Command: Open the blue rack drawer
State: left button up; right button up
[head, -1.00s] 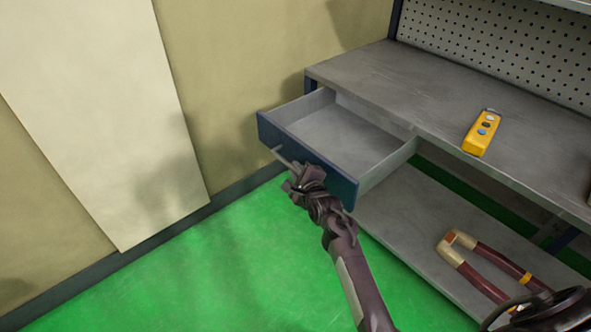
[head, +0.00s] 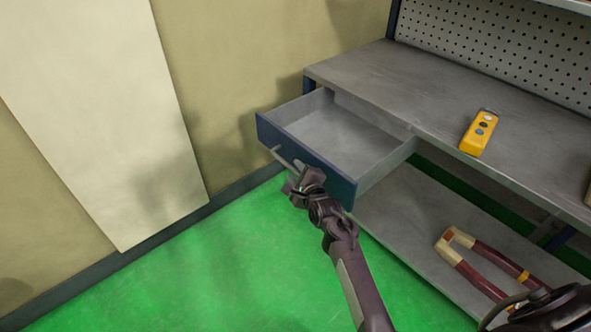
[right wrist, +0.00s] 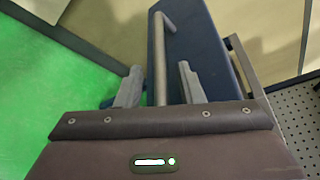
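The blue-fronted rack drawer (head: 338,183) is pulled well out below the left end of the grey worktop, and its grey inside looks empty. Its light bar handle (head: 283,157) is on the front face. My right gripper (head: 298,181) is at the handle, in front of the drawer. In the right wrist view, the handle (right wrist: 158,55) runs between the two fingers (right wrist: 160,85). The fingers are spread, with a gap on each side of the bar. The drawer front (right wrist: 200,45) lies beyond them. My left gripper is not in view.
A yellow control box (head: 479,133) lies on the worktop (head: 400,80). A red-handled tool (head: 480,265) lies on the lower shelf (head: 400,215). A perforated panel (head: 510,50) stands behind. The green floor (head: 220,260) left of the drawer is clear, up to the wall.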

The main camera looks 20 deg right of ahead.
jog(key=p+v, duration=0.2)
jog(key=v, duration=0.1)
jog(key=p+v, duration=0.3)
jog(key=shift+r, duration=0.25)
jog(key=shift+s+p, duration=0.45)
jog(key=shift+s, duration=0.1)
jog(key=shift+f, duration=0.1)
